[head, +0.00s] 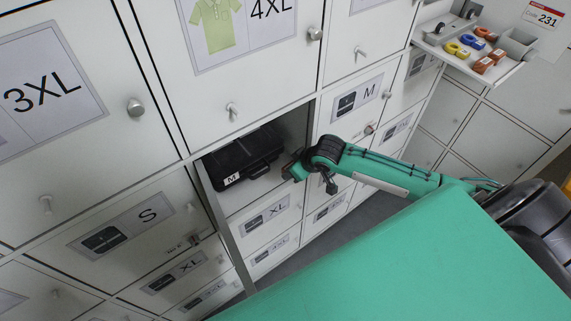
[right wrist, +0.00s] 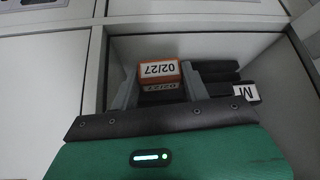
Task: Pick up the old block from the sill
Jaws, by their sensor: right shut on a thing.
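An orange block (right wrist: 158,70) with a white label reading 02/27 sits between the two grey fingers of my right gripper (right wrist: 162,88) in the right wrist view. The fingers are shut on it, one on each side. In the head view my right gripper (head: 291,170) is at the right side of an open compartment, and the block cannot be made out there. A black case (head: 243,158) with a white M label lies in that compartment; it also shows behind the block in the right wrist view (right wrist: 218,76). My left gripper is not in view.
Closed white locker doors with knobs surround the open compartment (head: 292,128). Doors below and beside it carry S, M and XL labels. A pull-out white tray (head: 455,62) at the upper right holds blue and yellow items and several orange-brown blocks (head: 490,61).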

